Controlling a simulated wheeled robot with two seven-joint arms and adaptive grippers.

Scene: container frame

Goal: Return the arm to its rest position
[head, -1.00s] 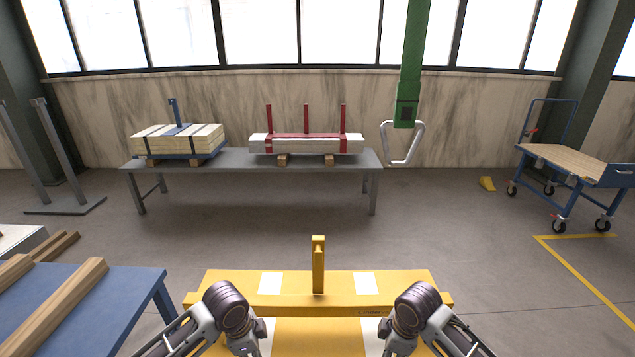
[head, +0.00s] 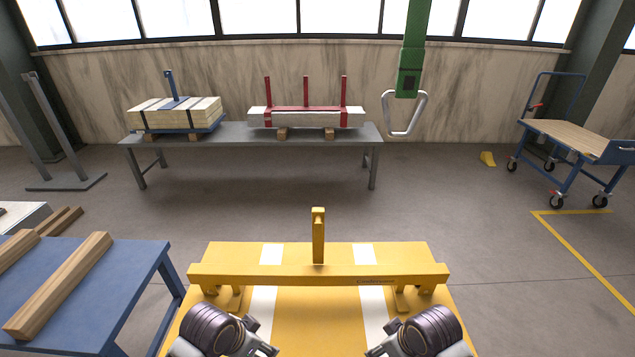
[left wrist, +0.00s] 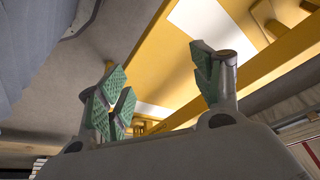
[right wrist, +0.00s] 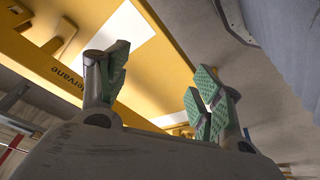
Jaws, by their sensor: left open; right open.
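My left gripper (head: 268,345) and right gripper (head: 376,347) show only partly at the bottom of the head view, over the yellow frame. The left wrist view shows my left gripper (left wrist: 157,82) with its green-padded fingers wide apart and nothing between them. The right wrist view shows my right gripper (right wrist: 158,85) likewise open and empty. The yellow frame (head: 318,273) has a crossbar, a short upright post and white stripes, and lies just ahead of both hands. Both grippers look apart from it.
A blue table (head: 130,262) with wooden beams (head: 62,285) stands at left. A grey bench (head: 250,132) with two strapped stacks is at the back. A green column with a grey handle (head: 427,112) hangs behind. A blue cart (head: 565,140) is at right.

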